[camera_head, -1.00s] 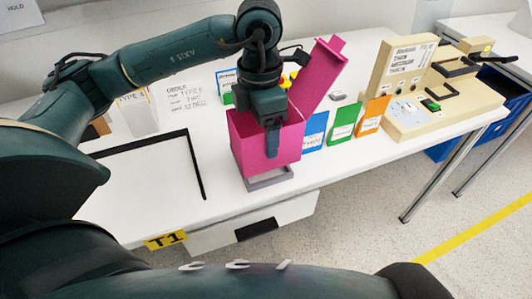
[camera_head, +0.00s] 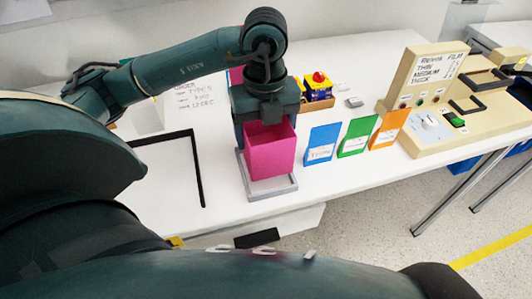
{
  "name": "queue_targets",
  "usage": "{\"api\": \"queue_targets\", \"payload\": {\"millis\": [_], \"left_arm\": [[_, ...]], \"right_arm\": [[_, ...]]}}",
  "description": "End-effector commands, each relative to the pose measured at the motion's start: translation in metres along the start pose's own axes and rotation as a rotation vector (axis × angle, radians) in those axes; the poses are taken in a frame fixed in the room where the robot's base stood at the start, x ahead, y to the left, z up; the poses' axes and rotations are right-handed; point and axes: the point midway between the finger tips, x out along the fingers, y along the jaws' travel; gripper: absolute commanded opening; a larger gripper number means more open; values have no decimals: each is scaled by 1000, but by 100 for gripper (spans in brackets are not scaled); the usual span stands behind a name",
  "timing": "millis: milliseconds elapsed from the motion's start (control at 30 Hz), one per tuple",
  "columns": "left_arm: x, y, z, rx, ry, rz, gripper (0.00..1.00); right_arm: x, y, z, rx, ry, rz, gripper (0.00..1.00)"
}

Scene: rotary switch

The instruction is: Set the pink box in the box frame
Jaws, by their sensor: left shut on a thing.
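The pink box (camera_head: 270,156) is open at the top and upright. A pink piece, perhaps its lid (camera_head: 236,76), shows behind my left wrist. My left gripper (camera_head: 266,122) points down at the box's upper back part and is shut on it; the fingertips are partly hidden. The grey box frame (camera_head: 270,193) lies on the white table with its front and left edges showing. The box stands over or inside the frame; I cannot tell whether its bottom rests there. My right gripper is not in view.
Blue (camera_head: 321,145), green (camera_head: 355,138) and orange (camera_head: 388,129) card holders stand right of the box. A beige control panel (camera_head: 440,105) is at right. A black outline (camera_head: 198,165) marks table space at left.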

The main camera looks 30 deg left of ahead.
Motion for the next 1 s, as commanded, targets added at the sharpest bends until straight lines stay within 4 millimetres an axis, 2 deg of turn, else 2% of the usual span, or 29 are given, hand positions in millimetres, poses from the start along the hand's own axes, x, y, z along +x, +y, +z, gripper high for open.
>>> {"api": "queue_targets", "payload": {"millis": [33,267,467,867,900,1000], "left_arm": [[8,1,0,0,2,3,52],[27,0,0,1,0,1,52],[54,0,0,2,1,2,52],[61,0,0,3,-1,-1,52],[59,0,0,3,-1,-1,81],[59,0,0,3,0,-1,89]], "right_arm": [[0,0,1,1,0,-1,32],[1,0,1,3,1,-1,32],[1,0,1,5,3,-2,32],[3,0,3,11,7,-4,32],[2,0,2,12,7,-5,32],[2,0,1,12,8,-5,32]]}}
